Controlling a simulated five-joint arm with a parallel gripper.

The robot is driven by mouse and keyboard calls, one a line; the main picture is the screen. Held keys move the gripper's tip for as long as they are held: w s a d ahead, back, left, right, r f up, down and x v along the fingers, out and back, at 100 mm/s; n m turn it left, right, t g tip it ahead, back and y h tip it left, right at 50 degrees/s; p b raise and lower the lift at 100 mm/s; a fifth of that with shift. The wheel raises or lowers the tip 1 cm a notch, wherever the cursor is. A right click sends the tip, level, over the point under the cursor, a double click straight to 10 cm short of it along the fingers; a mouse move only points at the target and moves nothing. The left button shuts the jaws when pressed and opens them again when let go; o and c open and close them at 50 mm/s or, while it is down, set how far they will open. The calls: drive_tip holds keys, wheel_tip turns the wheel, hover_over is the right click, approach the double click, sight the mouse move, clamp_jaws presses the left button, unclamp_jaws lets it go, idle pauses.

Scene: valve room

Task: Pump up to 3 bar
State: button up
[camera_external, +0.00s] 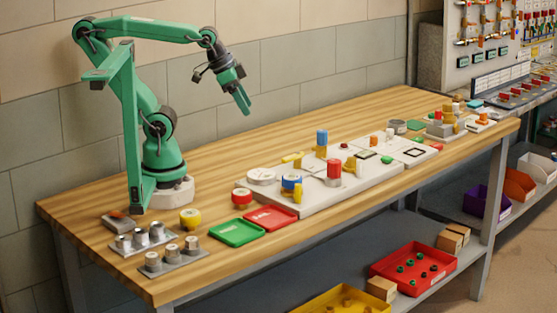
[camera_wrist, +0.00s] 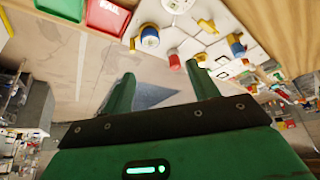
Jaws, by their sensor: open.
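My gripper (camera_external: 243,102) hangs in the air above the back part of the bench, apart from everything. In the wrist view its two green fingers (camera_wrist: 162,82) are spread with nothing between them. A pale board (camera_external: 318,192) on the bench carries several fittings: a round white disc (camera_external: 261,177), a blue-banded part (camera_external: 291,183) with a yellow piece beside it, a red cylinder (camera_external: 334,169) and a tall blue cylinder (camera_external: 322,138) above a yellow part. A blue cylinder also shows in the wrist view (camera_wrist: 237,46). I cannot tell which part is the pump, and no pressure reading is legible.
A green tray (camera_external: 237,233) and a red tray (camera_external: 270,218) lie in front of the board. A yellow round part (camera_external: 190,219) and grey blocks with metal cylinders (camera_external: 171,261) stand at the left. The wooden bench behind the board is clear.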

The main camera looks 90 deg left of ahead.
drive_tip(key=w+n+g, duration=0.2)
drive_tip(key=w+n, duration=0.1)
drive_tip(key=w, duration=0.4)
drive_tip(key=n+g, duration=0.3)
drive_tip(key=n, duration=0.4)
hover_over(335, 161)
drive_tip(key=f, duration=1)
drive_tip(key=shift+s, duration=0.4)
drive_tip(key=shift+w+a+f+n+g, duration=0.15)
drive_tip(key=shift+w+f+n+g, duration=0.2)
drive_tip(key=shift+f, duration=0.25)
drive_tip(key=shift+f, duration=0.15)
drive_tip(key=shift+f, duration=3.75)
drive_tip(key=c, duration=1)
